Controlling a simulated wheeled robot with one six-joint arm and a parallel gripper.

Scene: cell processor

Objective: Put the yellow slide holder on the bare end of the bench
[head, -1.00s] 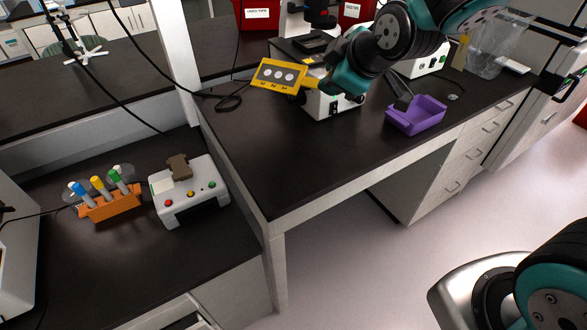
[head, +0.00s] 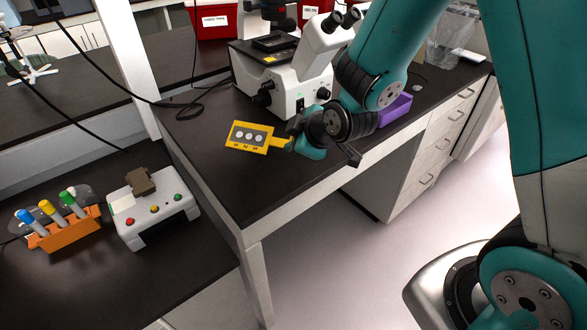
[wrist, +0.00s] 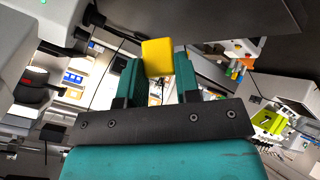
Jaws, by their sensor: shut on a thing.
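The yellow slide holder (head: 251,138) is a flat yellow plate with a grey panel bearing several pale round spots. My gripper (head: 290,144) is shut on its handle at the right side. In the head view the holder appears over the bare left end of the dark bench (head: 226,181); I cannot tell whether it touches the top. In the wrist view a yellow part of the holder (wrist: 158,57) sits between the two teal fingers (wrist: 157,80). The rest of the holder is hidden there.
A white microscope (head: 300,75) stands behind my gripper. A purple tray (head: 394,109) is partly hidden behind my arm. On the lower bench at left are an orange tube rack (head: 66,234) and a white device with buttons (head: 155,215). A black cable (head: 180,104) lies behind the holder.

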